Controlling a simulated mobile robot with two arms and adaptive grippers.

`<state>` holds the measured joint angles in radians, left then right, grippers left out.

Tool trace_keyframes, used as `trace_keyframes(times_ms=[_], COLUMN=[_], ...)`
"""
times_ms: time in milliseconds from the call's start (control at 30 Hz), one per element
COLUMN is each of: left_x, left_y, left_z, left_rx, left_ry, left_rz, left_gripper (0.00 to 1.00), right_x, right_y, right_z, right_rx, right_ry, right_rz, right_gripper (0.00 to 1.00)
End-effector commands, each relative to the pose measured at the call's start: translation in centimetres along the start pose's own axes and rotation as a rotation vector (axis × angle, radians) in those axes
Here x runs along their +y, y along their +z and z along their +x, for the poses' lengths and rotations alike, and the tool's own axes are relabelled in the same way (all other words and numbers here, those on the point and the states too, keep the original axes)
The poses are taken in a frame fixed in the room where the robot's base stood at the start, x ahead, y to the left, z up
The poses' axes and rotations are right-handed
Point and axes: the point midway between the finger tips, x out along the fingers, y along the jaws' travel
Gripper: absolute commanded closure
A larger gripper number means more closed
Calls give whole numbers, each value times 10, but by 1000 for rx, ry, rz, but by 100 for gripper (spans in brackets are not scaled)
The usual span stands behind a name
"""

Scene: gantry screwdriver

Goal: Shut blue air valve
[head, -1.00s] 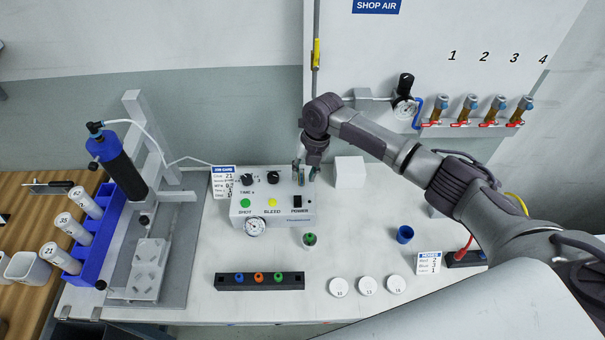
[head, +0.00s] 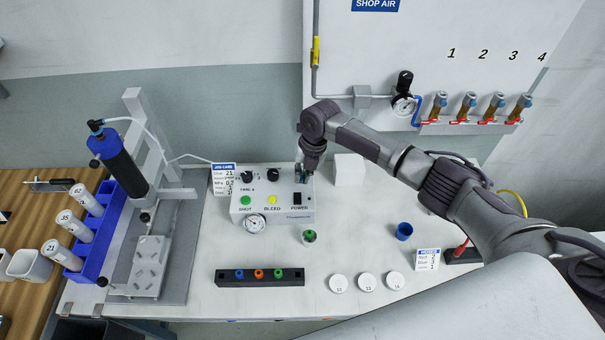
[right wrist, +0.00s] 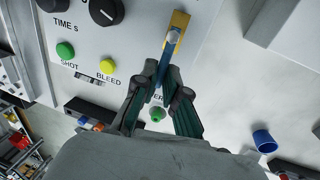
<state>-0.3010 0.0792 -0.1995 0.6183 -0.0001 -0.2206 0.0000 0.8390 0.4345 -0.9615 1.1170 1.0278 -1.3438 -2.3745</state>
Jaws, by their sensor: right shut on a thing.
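The blue air valve has a brass body (right wrist: 180,22) and a blue lever (right wrist: 165,62), seen at the edge of the white dispenser box in the right wrist view. The lever points from the brass body towards my gripper, roughly in line with the body. My right gripper (right wrist: 170,76) is shut on the blue lever, one fingertip on each side of it. In the head view my right gripper (head: 304,176) is at the back right of the dispenser box (head: 283,216) and mostly hides the valve. My left gripper is out of view.
A white block (head: 349,170) stands just right of the gripper. A small green-topped part (head: 309,237) and a blue cup (head: 404,232) stand on the bench. A black rack (head: 260,279) lies in front.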

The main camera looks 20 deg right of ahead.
Motion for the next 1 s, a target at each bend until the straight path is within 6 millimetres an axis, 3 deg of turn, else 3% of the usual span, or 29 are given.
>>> trace_keyframes(times_ms=[467, 1000], left_x=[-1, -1], left_y=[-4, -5], left_z=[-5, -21], left_rx=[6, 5], left_ry=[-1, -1], left_rz=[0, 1], left_gripper=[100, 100], right_x=[7, 25], right_y=[1, 7], right_z=[-1, 2], right_rx=[-29, -124], right_ry=[3, 5], right_rz=[125, 606], right_gripper=[100, 100])
